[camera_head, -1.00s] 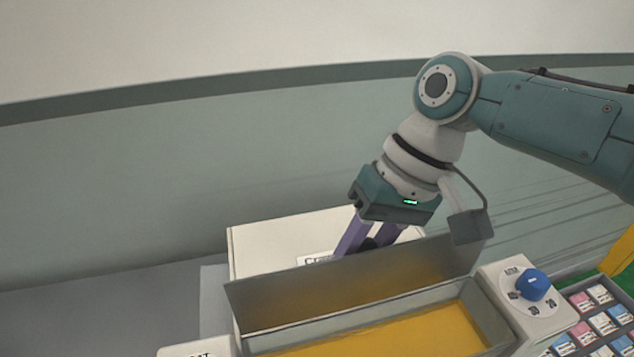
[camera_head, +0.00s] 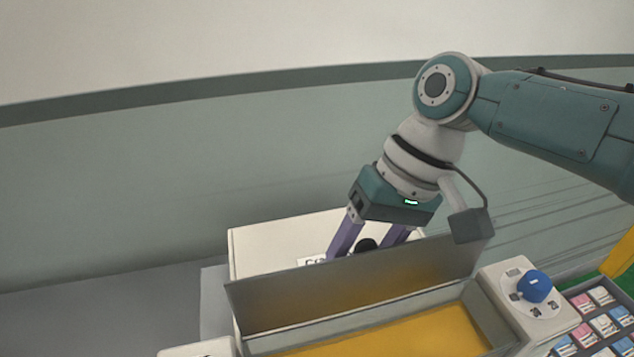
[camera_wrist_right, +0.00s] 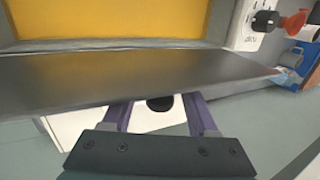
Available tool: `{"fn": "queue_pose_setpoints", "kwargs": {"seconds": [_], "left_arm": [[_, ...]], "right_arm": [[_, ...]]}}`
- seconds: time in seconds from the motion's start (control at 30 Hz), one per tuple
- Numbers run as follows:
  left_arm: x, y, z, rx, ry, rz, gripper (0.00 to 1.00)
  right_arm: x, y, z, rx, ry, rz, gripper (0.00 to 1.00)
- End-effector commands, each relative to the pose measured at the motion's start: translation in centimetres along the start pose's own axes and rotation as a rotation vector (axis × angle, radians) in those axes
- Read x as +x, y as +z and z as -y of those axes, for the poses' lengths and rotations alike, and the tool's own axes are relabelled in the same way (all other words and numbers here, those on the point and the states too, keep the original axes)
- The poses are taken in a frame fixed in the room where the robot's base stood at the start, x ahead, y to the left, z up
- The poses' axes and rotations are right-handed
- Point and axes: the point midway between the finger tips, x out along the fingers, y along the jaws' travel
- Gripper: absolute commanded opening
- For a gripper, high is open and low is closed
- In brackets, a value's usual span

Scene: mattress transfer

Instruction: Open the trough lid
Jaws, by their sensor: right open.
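The trough (camera_head: 492,313) is a grey box with yellow contents, at the lower middle of the head view. Its grey lid (camera_head: 350,290) stands raised along the far edge, tilted up and open. It also shows in the right wrist view (camera_wrist_right: 130,75). My right gripper (camera_head: 368,250) is behind the lid, its purple fingers spread apart and empty. A black knob (camera_head: 367,245) shows between the fingers; in the right wrist view it also lies between them (camera_wrist_right: 160,103). The fingertips are partly hidden by the lid. My left gripper is not in view.
A white box (camera_head: 265,245) stands behind the lid. A blue dial (camera_head: 535,286) on a white panel sits right of the trough. A rack of pink, white and blue packets (camera_head: 603,322) is at the lower right. The grey surface at left is clear.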

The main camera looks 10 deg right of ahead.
Motion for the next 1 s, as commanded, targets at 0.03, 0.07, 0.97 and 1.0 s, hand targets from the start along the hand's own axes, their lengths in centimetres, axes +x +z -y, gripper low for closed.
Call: {"fn": "queue_pose_setpoints", "kwargs": {"seconds": [0.03,0.07,0.97,1.0], "left_arm": [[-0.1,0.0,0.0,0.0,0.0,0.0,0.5],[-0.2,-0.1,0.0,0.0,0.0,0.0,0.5],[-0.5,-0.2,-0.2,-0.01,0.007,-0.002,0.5],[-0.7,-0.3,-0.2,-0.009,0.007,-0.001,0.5]], "right_arm": [[-0.4,-0.1,0.0,0.0,0.0,-0.002,0.6],[-0.7,-0.1,0.0,0.0,-0.001,-0.003,0.6],[-9.9,0.0,0.0,0.0,0.0,-0.001,0.6],[-10.1,0.0,0.1,0.0,0.0,-0.001,0.6]]}}
